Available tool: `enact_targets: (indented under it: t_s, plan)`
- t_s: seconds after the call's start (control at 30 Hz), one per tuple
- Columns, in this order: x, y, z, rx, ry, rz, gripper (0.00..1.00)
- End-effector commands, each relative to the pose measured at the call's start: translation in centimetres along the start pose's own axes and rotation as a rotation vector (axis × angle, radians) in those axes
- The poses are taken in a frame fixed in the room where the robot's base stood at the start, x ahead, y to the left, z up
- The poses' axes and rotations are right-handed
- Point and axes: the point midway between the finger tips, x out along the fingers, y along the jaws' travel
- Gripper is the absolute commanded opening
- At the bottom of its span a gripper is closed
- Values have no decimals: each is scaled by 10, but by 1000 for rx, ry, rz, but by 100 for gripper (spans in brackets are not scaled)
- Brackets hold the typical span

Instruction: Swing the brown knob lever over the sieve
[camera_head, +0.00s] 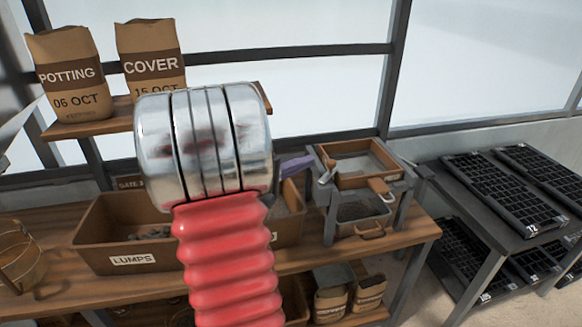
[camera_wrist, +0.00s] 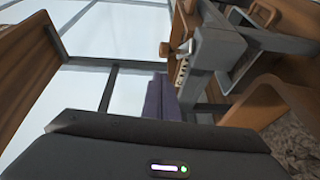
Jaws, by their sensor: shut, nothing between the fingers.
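The sieve (camera_head: 345,182) is a wood-framed box with a mesh floor, set on a grey stand at the right end of the bench. A small lever with a brown knob (camera_head: 325,177) is at the stand's left side; in the wrist view the knob (camera_wrist: 165,49) shows at the end of a short metal stem, beyond my fingers. My gripper's purple fingers (camera_head: 303,162) are just left of the stand, mostly hidden behind my arm. In the wrist view my gripper (camera_wrist: 161,80) is shut and empty, apart from the knob.
A wooden box marked LUMPS (camera_head: 132,260) stands on the bench at left. A metal pan (camera_head: 360,212) sits under the sieve. Sacks marked POTTING (camera_head: 68,75) and COVER (camera_head: 150,66) stand on a shelf. Black seed trays (camera_head: 495,190) lie on a table at right.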

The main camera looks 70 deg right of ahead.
Motion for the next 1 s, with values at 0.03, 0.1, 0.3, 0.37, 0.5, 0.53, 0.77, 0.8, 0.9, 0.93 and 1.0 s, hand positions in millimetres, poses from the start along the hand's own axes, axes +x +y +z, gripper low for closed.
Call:
enact_targets:
  t_s: [0.03, 0.1, 0.3, 0.37, 0.5, 0.53, 0.77, 0.8, 0.9, 0.93, 1.0]
  plan:
    - [5, 0, 6, 0, -2, 0, 0]
    - [11, 0, 12, 0, -3, 0, 0]
    - [20, 0, 20, 0, 0, 0, 0]
    - [20, 0, 21, 0, 0, 0, 0]
    - [20, 0, 21, 0, 1, 0, 0]
    - [20, 0, 21, 0, 1, 0, 0]
    - [21, 0, 21, 0, -2, 0, 0]
    - [21, 0, 22, 0, -5, 1, 0]
    - [22, 0, 23, 0, -14, 2, 0]
    - [23, 1, 23, 1, -19, 2, 0]
    - [25, 1, 25, 1, -32, 3, 0]
